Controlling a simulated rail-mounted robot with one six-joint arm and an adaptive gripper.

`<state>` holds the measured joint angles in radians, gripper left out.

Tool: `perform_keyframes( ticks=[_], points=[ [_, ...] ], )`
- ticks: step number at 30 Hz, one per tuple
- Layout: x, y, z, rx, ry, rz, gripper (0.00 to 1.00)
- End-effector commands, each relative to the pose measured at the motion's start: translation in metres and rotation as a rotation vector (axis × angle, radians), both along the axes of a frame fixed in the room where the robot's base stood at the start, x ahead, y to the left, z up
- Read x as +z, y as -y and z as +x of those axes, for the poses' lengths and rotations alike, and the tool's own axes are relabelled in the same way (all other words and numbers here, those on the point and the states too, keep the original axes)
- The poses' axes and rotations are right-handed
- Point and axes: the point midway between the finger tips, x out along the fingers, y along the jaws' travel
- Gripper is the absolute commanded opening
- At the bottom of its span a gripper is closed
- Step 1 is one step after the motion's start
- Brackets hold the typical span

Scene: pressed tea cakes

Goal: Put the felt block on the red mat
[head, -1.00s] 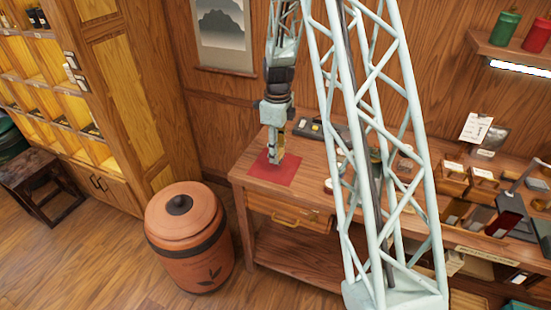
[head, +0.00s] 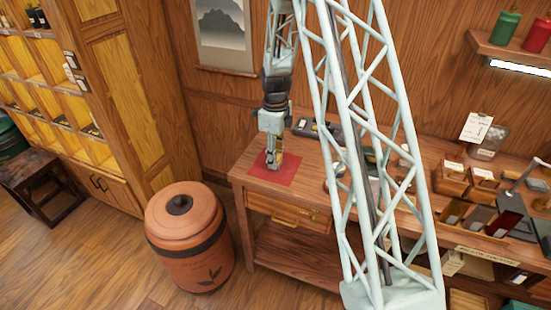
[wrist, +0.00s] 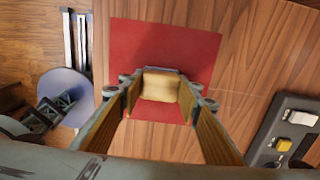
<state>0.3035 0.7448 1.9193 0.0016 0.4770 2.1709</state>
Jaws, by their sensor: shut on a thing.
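The red mat (head: 286,176) lies flat near the left end of the wooden table, and it fills the upper middle of the wrist view (wrist: 195,45). My gripper (head: 273,163) points down over the mat. In the wrist view my gripper (wrist: 160,92) is shut on the cream felt block (wrist: 160,85), which sits between the two fingertips. The block appears within the mat's outline. I cannot tell whether its underside touches the mat. In the head view the fingers mostly hide the block.
Wooden boxes (head: 453,180) stand farther right on the table. A terracotta canister (head: 187,240) stands on the floor left of the table. Bare tabletop surrounds the mat.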

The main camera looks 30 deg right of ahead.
Motion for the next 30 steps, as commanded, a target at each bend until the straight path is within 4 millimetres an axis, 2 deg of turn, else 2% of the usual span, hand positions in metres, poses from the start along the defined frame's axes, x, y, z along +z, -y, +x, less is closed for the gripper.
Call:
perform_keyframes(
  ticks=[11,12,16,30],
  points=[
    [-0.0034,0.0001,-0.0001,0.0,0.0,0.0,0.21],
    [-0.0027,0.0001,-0.0001,0.0,0.0,0.0,0.35],
    [-0.0025,0.0001,-0.0001,0.0,0.0,0.0,0.45],
    [0.0009,0.0,0.0,0.0,0.0,0.0,0.45]
  ],
)
